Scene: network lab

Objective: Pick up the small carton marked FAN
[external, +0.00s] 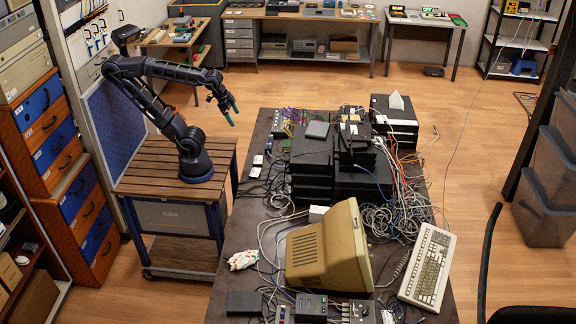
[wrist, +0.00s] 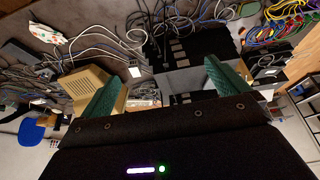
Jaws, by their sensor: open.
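I cannot read the word FAN on anything, so I cannot tell which box is the carton. Small pale boxes lie at the table's left edge, one (external: 258,160) above another (external: 254,172) in the external view. A small white box (external: 318,213) sits between the beige monitor and the black stack; what looks like the same box shows in the wrist view (wrist: 135,72). My gripper (external: 232,112) is raised near the table's far left corner. In the wrist view its green fingers (wrist: 162,84) are wide apart with nothing between them.
The dark table (external: 240,232) is crowded. A beige monitor (external: 330,250), a keyboard (external: 428,267), stacked black units (external: 312,160) and tangled cables (external: 385,218) cover much of it. My arm stands on a slatted wooden cart (external: 150,175).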

